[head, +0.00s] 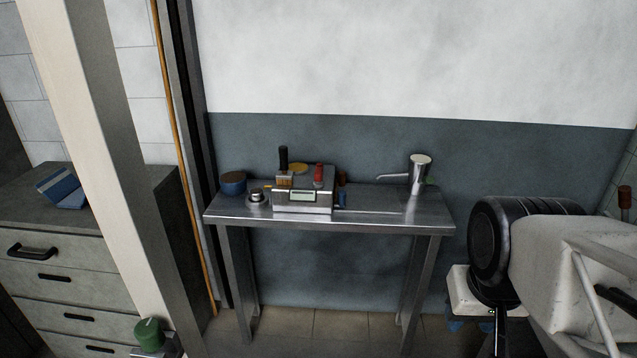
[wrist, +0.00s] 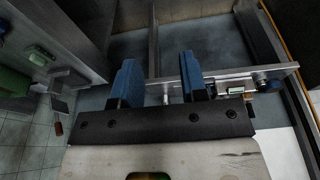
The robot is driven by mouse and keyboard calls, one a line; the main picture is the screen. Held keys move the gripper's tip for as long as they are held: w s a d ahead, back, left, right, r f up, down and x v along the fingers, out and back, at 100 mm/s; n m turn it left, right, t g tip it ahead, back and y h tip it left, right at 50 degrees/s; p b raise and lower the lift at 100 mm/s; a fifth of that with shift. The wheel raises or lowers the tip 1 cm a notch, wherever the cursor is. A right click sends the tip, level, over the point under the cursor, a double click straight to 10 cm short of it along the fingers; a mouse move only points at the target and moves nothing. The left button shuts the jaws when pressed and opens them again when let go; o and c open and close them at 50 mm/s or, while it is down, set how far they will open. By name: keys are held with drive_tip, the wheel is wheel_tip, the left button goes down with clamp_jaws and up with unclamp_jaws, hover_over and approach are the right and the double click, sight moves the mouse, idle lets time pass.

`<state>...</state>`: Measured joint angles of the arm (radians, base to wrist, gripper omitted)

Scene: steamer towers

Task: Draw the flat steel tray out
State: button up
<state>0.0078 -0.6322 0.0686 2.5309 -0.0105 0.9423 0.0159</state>
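A steel machine (head: 302,198) with a pale green window stands on a steel table (head: 385,226), left of the middle. A flat, thin steel strip (head: 372,211) lies on the table to its right; I cannot tell for sure whether it is the tray. My gripper (wrist: 160,78) shows in the wrist view with two blue fingers wide apart and nothing between them. Beyond its fingers the steel table (wrist: 222,76) shows, tilted and some way off. In the head view my arm is at the right and the gripper's fingertips are not seen.
A drawer cabinet (head: 60,250) stands left, behind a pale post (head: 92,140). A green-topped object (head: 149,333) is at the bottom left.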

drive_tip(key=w+a+r+n, duration=0.1)
drive_tip(key=w+r+n, duration=0.15)
drive_tip(key=w, duration=0.55)
drive_tip(key=w+a+r+n, duration=0.1)
drive_tip(key=w+r, duration=0.2)
drive_tip(key=w, duration=0.5)
drive_tip(key=n+g, duration=0.3)
drive_tip(key=n, duration=0.9)
hover_over(342, 192)
drive_tip(key=shift+m, duration=0.25)
drive_tip(key=f, duration=1.8)
drive_tip(key=shift+s+d+f, duration=0.2)
drive_tip(key=shift+s+f, duration=0.05)
drive_tip(key=shift+f, duration=0.05)
drive_tip(key=shift+w+a+f, duration=0.2)
drive_tip(key=shift+w+f, duration=0.1)
drive_tip(key=shift+f, duration=0.1)
drive_tip(key=shift+f, duration=3.8)
